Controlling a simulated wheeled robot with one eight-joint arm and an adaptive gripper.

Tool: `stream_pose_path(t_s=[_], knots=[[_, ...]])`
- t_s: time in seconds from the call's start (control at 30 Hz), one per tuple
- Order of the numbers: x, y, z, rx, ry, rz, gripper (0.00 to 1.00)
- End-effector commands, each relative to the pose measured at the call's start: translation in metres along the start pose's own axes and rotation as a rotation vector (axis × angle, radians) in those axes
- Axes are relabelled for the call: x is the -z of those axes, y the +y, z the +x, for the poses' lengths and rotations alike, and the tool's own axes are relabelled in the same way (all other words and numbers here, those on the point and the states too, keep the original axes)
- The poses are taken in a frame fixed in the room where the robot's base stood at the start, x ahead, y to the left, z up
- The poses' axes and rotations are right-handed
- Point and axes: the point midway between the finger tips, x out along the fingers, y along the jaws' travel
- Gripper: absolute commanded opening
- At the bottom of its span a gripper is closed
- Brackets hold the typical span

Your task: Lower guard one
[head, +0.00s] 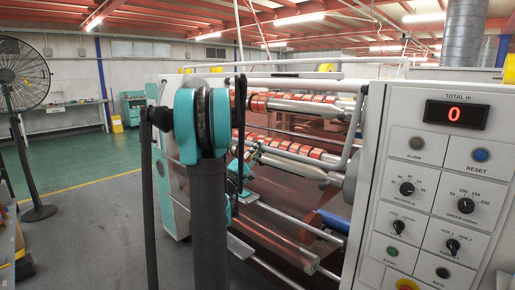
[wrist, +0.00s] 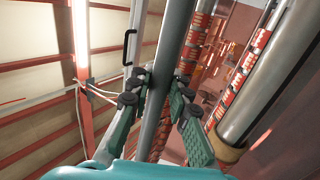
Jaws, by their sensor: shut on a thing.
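Guard one appears to be the light grey tubular bar with a bent end (head: 355,132), in front of the rollers in the head view. In the wrist view, a long grey bar (wrist: 166,55) runs between the two fingers of my gripper (wrist: 158,92). The gripper is shut on this bar, with dark finger pads on both sides of it. In the head view my own arm stands in front of the machine and hides much of the gripper and the bar's left part.
Rollers carrying red-and-white cores (head: 290,105) lie behind the bar. A control panel (head: 440,140) with a display reading 0 stands at the right. A large fan (head: 25,75) stands at the far left. The green floor (head: 75,175) at left is clear.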

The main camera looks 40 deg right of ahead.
Motion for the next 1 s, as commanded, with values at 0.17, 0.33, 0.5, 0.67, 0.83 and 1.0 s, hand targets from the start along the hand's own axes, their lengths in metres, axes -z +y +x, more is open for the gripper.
stream_pose_path(t_s=[0.17, 0.33, 0.5, 0.67, 0.83, 1.0], knots=[[0.0, -0.004, 0.002, 0.01, -0.001, 0.003, 0.0], [0.0, -0.005, 0.002, 0.011, 0.0, 0.003, 0.21], [0.0, -0.004, 0.002, 0.008, 0.0, 0.002, 0.38], [0.0, -0.003, 0.002, 0.006, -0.001, 0.001, 0.38], [0.001, -0.002, -0.002, 0.005, 0.0, 0.002, 0.38], [0.002, -0.002, -0.023, 0.006, 0.002, 0.003, 0.38]])
